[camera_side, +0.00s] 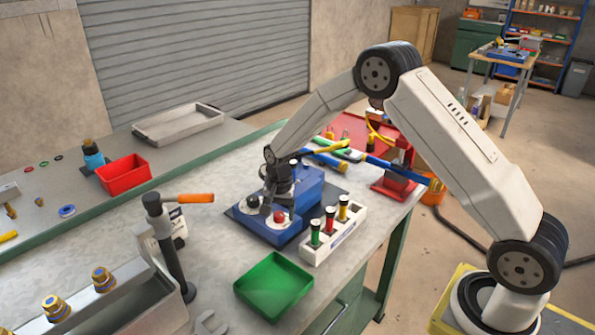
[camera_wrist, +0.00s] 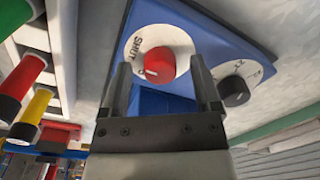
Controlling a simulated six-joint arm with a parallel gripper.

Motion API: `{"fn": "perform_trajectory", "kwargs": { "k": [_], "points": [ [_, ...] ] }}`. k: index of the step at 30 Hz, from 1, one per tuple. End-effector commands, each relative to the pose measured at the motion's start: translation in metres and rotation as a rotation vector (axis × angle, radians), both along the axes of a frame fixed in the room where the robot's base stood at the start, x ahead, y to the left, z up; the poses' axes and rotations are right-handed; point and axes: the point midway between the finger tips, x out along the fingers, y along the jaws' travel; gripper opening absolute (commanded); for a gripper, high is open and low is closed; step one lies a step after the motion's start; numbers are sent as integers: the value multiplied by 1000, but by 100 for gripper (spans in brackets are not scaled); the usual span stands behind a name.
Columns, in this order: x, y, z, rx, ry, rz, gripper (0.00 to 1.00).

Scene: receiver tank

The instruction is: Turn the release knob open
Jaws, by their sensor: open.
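A red knob (camera_wrist: 160,65) stands on a white dial (camera_wrist: 181,38) marked SHUT, with another marking partly hidden by the knob. A white mark on its cap is toward the lower left in the wrist view. A black knob (camera_wrist: 234,91) on its own white dial is to its right. Both sit on a blue box (camera_side: 300,195), where the red knob (camera_side: 280,217) and black knob (camera_side: 252,201) also show. My gripper (camera_wrist: 160,68) is open, its fingers on either side of the red knob in the picture; I cannot tell whether they touch it.
A white rack (camera_side: 335,240) with green, red and yellow capped cylinders stands close beside the box. A green tray (camera_side: 274,286) lies in front.

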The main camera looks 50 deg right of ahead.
Motion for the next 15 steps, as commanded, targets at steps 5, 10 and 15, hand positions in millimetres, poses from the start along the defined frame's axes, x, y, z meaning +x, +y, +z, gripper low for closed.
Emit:
{"fn": "perform_trajectory", "kwargs": {
  "k": [5,10,15],
  "points": [
    [0,0,0,0,0,0,62],
    [0,0,0,0,0,0,8],
    [0,0,0,0,0,1,0]
  ]
}}
